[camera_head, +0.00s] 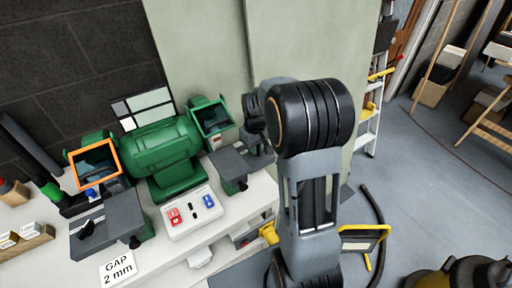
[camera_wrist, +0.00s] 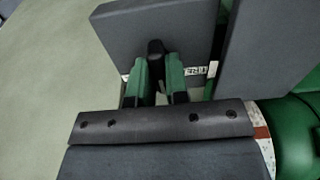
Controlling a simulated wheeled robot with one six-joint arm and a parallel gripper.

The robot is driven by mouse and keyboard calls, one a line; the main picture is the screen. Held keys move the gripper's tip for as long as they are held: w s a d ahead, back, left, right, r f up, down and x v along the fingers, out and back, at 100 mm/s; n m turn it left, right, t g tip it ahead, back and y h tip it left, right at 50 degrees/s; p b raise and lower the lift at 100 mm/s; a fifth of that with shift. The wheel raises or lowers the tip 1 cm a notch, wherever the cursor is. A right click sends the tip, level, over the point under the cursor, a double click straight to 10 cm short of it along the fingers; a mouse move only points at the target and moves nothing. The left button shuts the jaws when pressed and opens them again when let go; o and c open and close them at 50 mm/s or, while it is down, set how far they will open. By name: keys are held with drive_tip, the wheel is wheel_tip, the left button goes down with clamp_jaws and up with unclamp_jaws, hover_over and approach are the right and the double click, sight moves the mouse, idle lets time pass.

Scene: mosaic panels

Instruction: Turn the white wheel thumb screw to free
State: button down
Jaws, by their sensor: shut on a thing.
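In the wrist view, my gripper (camera_wrist: 158,84) has its two green-grey fingers closed around a dark knob (camera_wrist: 155,48), which looks like the thumb screw. Only the knob's top shows between the fingers; its shaft is hidden. A flat grey plate (camera_wrist: 130,30) lies behind it. In the head view the green bench grinder (camera_head: 165,148) stands on the bench, with a green-framed shield (camera_head: 212,118) on its right side and an orange-framed shield (camera_head: 93,163) on its left. My arm hides the fingertips and the held knob there.
Grey tool rests stand at the left (camera_head: 98,228) and right (camera_head: 232,165) of the grinder. A switch box (camera_head: 190,212) with red and blue buttons and a "GAP 2 mm" card (camera_head: 118,268) lie on the white bench. A wall panel stands close behind. Open floor lies to the right.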

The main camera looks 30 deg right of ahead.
drive_tip(key=n, duration=0.4)
drive_tip(key=shift+n, duration=2.5)
drive_tip(key=c, duration=1.1)
unclamp_jaws()
wheel_tip(320, 180, up, 14)
drive_tip(key=shift+f, duration=0.1)
